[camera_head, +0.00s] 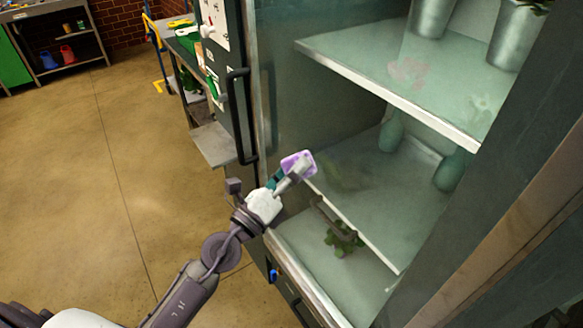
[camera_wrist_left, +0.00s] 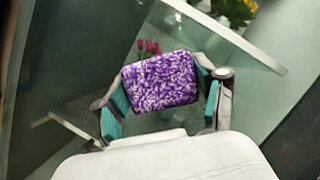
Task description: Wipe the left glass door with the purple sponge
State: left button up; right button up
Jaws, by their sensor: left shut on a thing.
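The purple sponge (camera_head: 298,162) is held in my left gripper (camera_head: 288,175), in front of the lower left part of the left glass door (camera_head: 330,110). In the left wrist view the mottled purple-white sponge (camera_wrist_left: 160,82) sits between the two teal-padded fingers of the left gripper (camera_wrist_left: 163,95). I cannot tell whether the sponge touches the glass. A pinkish smudge (camera_head: 408,72), a pale smudge (camera_head: 484,106) and a greenish smudge (camera_head: 343,181) show on the pane. My right gripper is not in view.
Behind the glass are shelves (camera_head: 370,85) with metal buckets (camera_head: 432,15), green vases (camera_head: 392,132) and a leafy plant (camera_head: 343,238). A black door handle (camera_head: 240,115) stands left of the pane. A cluttered workbench (camera_head: 185,45) is farther left. The floor at left is clear.

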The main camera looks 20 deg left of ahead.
pick_arm(q)
jog(key=shift+w+d, duration=0.4)
jog(key=shift+w, duration=0.15)
